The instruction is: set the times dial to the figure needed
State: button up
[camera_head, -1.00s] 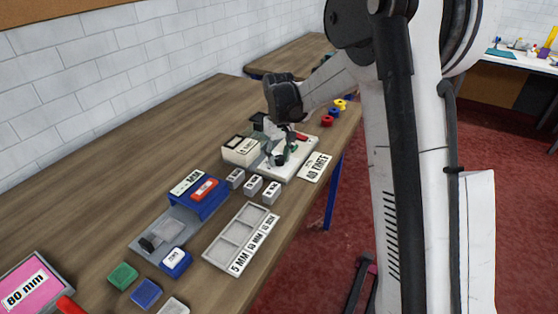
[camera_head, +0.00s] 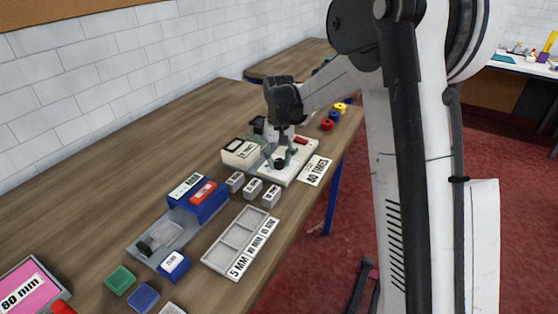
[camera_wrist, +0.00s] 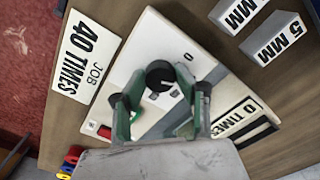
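The black times dial (camera_wrist: 160,75) sits on a white panel (camera_wrist: 150,40) in the wrist view, with a "0" mark beside it.
Several grey blocks (camera_head: 253,188) marked in MM stand near the panel. A grey sectioned tray (camera_head: 236,238), a blue device (camera_head: 198,197) and a cream box (camera_head: 240,152) are on the table. A red button (camera_wrist: 104,132) is on the panel. Red, blue and yellow spools (camera_head: 327,124) lie beyond it.

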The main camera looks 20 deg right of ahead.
aim_at(279, 161)
jog(key=o, duration=0.4)
jog(key=shift+r, duration=0.1)
notch_tip(279, 161, up, 12)
dwell(0.4)
jog(key=s+r+t, duration=0.2)
jog(key=s+r, duration=0.1)
jog(key=s, duration=0.6)
jog(key=s+r+t, duration=0.1)
jog(key=s+r, duration=0.2)
jog(key=s, duration=0.6)
jog(key=s+f+t, duration=0.2)
jog(key=s, duration=0.6)
jog(key=s+f+t, duration=0.2)
jog(key=s+f, duration=0.1)
jog(key=s, duration=0.4)
jog(key=shift+s+f, duration=0.3)
jog(key=shift+s, duration=0.05)
